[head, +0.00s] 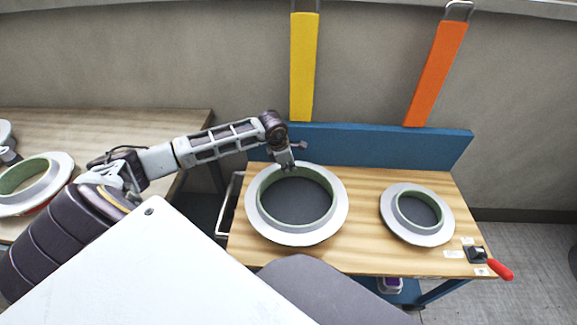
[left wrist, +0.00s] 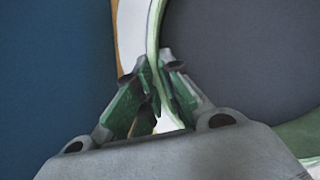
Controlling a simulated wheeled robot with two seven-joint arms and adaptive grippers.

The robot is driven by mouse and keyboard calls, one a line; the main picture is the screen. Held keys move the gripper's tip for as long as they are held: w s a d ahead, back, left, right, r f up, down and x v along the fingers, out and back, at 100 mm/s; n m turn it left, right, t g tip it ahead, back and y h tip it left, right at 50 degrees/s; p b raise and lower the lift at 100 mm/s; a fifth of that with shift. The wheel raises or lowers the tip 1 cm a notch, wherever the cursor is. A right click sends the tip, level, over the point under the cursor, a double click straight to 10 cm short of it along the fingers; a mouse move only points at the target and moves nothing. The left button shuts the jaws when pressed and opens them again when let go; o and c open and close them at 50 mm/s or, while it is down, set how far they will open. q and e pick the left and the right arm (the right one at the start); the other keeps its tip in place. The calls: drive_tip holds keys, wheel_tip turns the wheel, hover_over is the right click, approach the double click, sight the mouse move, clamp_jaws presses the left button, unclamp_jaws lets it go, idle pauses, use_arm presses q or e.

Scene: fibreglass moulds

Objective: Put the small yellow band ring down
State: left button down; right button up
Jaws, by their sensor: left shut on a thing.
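A white ring with a pale green upright collar (head: 279,234) is at the left of the wooden bench top (head: 365,258). My left gripper (head: 287,166) is at the far side of this collar and shut on its wall. In the left wrist view the green-padded fingers (left wrist: 158,72) pinch the collar wall (left wrist: 153,28) from both sides. Dark grey shows inside the ring. The ring looks about level; I cannot tell whether it touches the bench or hangs just above it. No yellow band shows on it. My right gripper is not in view.
A smaller-looking similar ring (head: 446,233) lies at the bench's right. A red-handled clamp (head: 499,269) is at the front right corner. A blue board (head: 390,147) with yellow (head: 304,70) and orange (head: 436,75) strips above stands behind. Another ring (head: 62,165) lies on the left table.

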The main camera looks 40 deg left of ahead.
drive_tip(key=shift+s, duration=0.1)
use_arm(q)
drive_tip(key=c, duration=2)
unclamp_jaws()
drive_tip(key=o, duration=0.4)
drive_tip(key=shift+o, duration=0.2)
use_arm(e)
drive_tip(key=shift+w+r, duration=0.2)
use_arm(q)
drive_tip(key=shift+r, duration=0.1)
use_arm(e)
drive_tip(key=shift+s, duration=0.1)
